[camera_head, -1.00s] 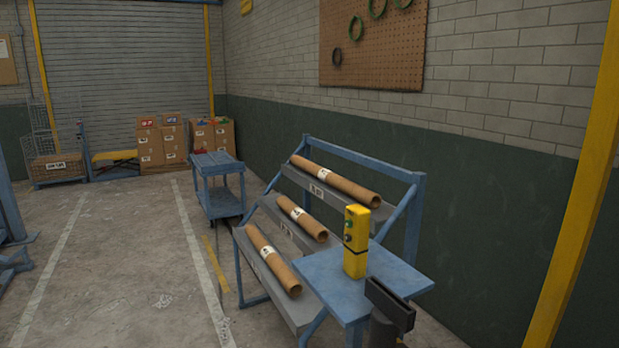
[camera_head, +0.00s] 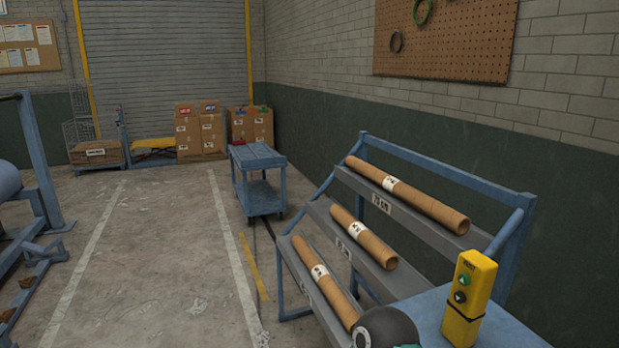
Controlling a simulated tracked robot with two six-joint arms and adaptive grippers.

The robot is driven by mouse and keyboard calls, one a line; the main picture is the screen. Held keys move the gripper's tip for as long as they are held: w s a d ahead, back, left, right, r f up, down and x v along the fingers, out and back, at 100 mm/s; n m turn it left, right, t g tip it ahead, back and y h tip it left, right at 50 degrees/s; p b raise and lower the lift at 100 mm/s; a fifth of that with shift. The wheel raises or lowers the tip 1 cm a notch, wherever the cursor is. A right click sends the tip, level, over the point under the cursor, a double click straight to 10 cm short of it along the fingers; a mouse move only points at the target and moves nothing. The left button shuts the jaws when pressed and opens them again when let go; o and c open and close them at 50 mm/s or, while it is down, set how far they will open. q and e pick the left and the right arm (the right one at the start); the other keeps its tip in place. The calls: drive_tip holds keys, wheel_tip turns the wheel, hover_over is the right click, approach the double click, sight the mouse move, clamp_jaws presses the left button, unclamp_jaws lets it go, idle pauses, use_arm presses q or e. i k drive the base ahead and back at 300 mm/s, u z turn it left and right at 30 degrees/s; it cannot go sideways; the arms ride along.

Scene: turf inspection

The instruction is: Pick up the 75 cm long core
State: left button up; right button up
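Three brown cardboard cores lie on a blue and grey three-tier rack (camera_head: 450,212) at the right. The top core (camera_head: 408,195) is the longest-looking and lies beside a tier label that seems to read 75 cm, though the print is small. The middle core (camera_head: 362,237) looks shorter and lies on the tier below. The lowest core (camera_head: 325,282) lies on the front tier, its near end close to a dark rounded part that seems to be mine. Each core has a white label. Neither of my grippers shows.
A yellow control box with buttons (camera_head: 468,298) stands on a blue table (camera_head: 505,325) in front of the rack. A blue cart (camera_head: 258,152) stands beyond the rack. Boxes (camera_head: 200,135) stand by the shutter. Blue machine framing (camera_head: 40,165) is at left.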

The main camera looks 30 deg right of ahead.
sight(449, 218)
drive_tip(key=u, duration=0.1)
drive_tip(key=i, duration=1.35)
drive_tip(key=z, duration=0.7)
drive_tip(key=i, duration=0.55)
drive_tip(key=z, duration=0.55)
drive_tip(key=k, duration=0.9)
drive_tip(key=z, duration=0.2)
drive_tip(key=i, duration=0.9)
drive_tip(key=u, duration=0.1)
